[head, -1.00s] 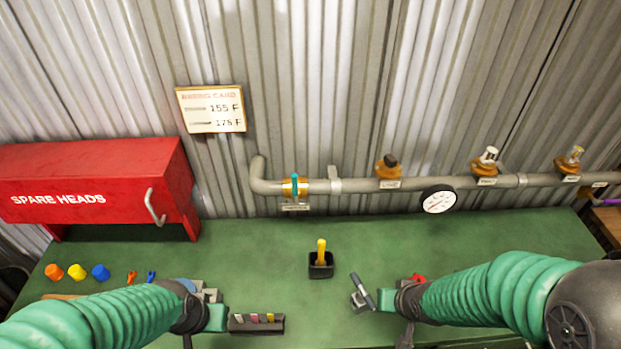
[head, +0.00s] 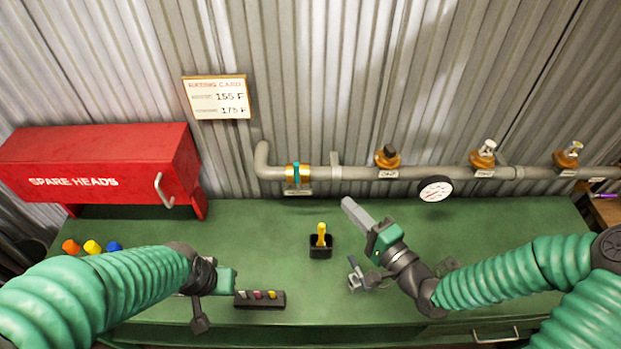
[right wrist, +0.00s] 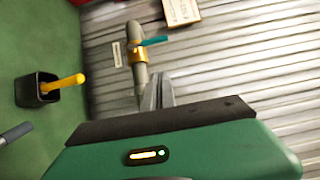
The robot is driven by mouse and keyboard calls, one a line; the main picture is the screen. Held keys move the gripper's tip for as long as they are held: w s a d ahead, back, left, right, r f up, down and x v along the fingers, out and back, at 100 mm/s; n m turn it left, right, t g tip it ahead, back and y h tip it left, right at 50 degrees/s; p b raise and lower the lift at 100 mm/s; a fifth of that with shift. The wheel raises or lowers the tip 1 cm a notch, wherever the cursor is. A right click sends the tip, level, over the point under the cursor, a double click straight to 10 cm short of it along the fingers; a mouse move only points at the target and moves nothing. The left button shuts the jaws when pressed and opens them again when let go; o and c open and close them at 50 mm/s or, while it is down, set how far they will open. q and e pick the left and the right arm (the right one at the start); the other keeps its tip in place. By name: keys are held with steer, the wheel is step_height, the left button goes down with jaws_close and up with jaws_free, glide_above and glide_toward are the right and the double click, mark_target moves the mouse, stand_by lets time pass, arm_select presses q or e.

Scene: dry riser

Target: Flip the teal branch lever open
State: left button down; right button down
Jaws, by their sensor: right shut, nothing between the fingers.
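The teal branch lever (head: 296,172) sits on a brass valve at the left end of the grey wall pipe, upright in the head view. In the right wrist view the teal lever (right wrist: 154,41) sticks out from the brass valve body (right wrist: 138,54). My right gripper (head: 346,202) is shut and empty, below and to the right of the lever, apart from it. Its closed fingers (right wrist: 158,92) point toward the pipe in the right wrist view. My left gripper (head: 228,281) is low on the left over the bench; its fingers do not show clearly.
A black cup with a yellow handle (head: 321,238) stands on the green bench (head: 270,225). A round gauge (head: 435,188) and several brass fittings line the pipe to the right. A red cabinet (head: 100,165) is at left. A small dark tray (head: 259,300) lies in front.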

mark_target(297, 177)
steer(key=shift+s+a+p+x, duration=0.3)
steer(key=shift+a+x, duration=0.1)
steer(key=shift+x, duration=1.7)
steer(key=shift+s+a+p+x, duration=0.25)
steer(key=shift+a+x, duration=0.2)
steer(key=shift+x, duration=1.6)
steer(key=shift+s+a+p+x, duration=0.3)
steer(key=shift+a+x, duration=0.1)
steer(key=shift+x, duration=1.7)
steer(key=shift+a+r+n+p, duration=0.1)
steer(key=shift+a+n+p, duration=0.05)
steer(key=shift+n+p, duration=0.15)
